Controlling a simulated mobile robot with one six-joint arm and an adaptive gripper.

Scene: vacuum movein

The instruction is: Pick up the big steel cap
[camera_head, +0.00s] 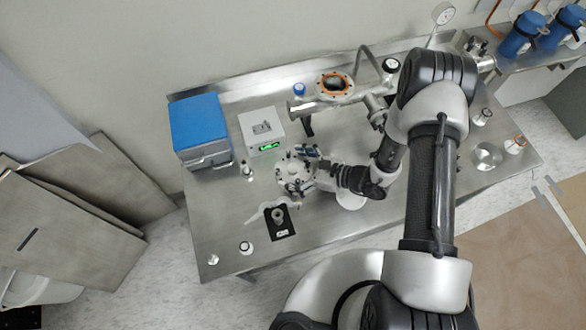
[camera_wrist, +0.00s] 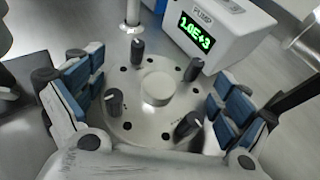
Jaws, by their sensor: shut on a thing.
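The big steel cap (camera_wrist: 158,118) is a pale round metal disc with a raised centre hub and several black knobs around it. It fills the middle of the wrist view and shows in the head view (camera_head: 291,178), partly covered by my gripper. My gripper (camera_wrist: 155,97) has its blue-padded fingers on the left and right sides of the cap and is shut on it. In the head view my gripper (camera_head: 298,171) reaches in from the right over the middle of the steel table. I cannot tell whether the cap rests on something or hangs clear.
The pump box (camera_head: 263,131) with a green display stands just behind the cap, with a blue box (camera_head: 199,129) left of it. Steel pipework with an orange-ringed port (camera_head: 335,83) stands behind. A black block (camera_head: 280,222) lies in front.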

